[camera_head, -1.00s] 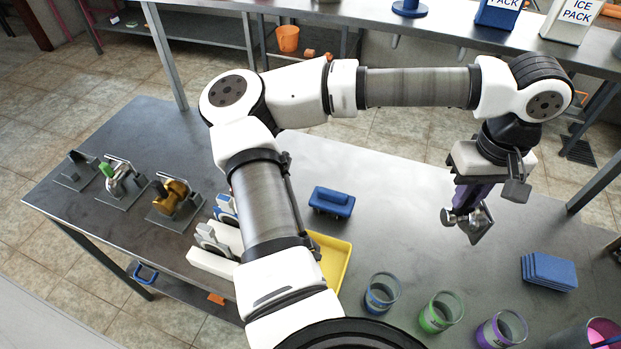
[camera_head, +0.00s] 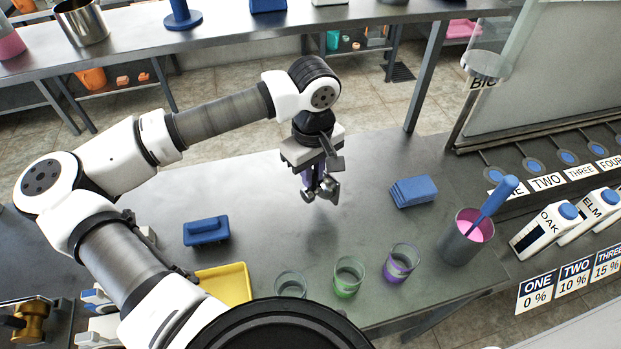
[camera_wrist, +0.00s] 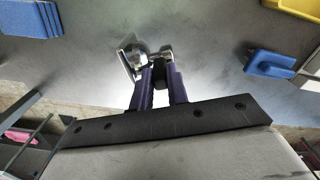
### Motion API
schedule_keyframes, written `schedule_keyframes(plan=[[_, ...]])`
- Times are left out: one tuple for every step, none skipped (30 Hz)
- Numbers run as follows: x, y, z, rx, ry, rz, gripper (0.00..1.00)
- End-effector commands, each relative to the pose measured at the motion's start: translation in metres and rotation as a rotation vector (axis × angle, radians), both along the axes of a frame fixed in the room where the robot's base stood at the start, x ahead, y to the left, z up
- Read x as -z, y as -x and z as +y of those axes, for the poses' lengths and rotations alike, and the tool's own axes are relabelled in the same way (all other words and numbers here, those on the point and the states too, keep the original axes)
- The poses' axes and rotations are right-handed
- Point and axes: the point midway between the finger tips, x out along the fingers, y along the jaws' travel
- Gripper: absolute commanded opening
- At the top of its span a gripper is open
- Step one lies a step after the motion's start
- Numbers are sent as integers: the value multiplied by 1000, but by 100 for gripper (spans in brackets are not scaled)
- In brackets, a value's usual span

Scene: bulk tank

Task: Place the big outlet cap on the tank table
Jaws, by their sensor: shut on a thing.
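My gripper (camera_head: 322,195) is shut on a silver metal piece (camera_head: 328,186) and holds it above the grey metal table. In the wrist view the piece (camera_wrist: 132,57) shows a shiny flat part and a small knob beside the purple fingers (camera_wrist: 160,82). I take it for the big outlet cap, but the fingers hide part of it. The grey metal table (camera_head: 265,250) in front of me is bare below the gripper. At the upper right a sign marked BIG (camera_head: 483,84) stands under a pale round part. I cannot tell which table is the tank table.
Blue pads (camera_head: 413,191) lie right of my gripper, and a blue block (camera_head: 206,230) lies left. Several glasses (camera_head: 348,276) and a metal cup of pink liquid (camera_head: 466,238) line the near edge. A yellow tray (camera_head: 224,285) is near left. A shelf bench (camera_head: 230,35) runs behind.

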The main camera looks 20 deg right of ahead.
Motion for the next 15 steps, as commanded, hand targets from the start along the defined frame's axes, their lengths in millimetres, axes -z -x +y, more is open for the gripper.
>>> schedule_keyframes(plan=[[5,1,0,1,2,4,0],[9,1,0,1,1,4,0],[15,1,0,1,1,5,0],[20,1,0,0,1,4,0],[24,1,0,0,1,4,0],[28,1,0,0,1,3,0],[31,1,0,0,1,3,0],[33,1,0,1,1,2,0],[34,1,0,1,1,1,0],[35,0,0,1,1,0,0],[35,0,0,1,1,0,0],[35,0,0,1,1,0,0],[35,0,0,1,0,0,0],[35,0,0,1,0,0,0],[35,0,0,1,0,0,0]])
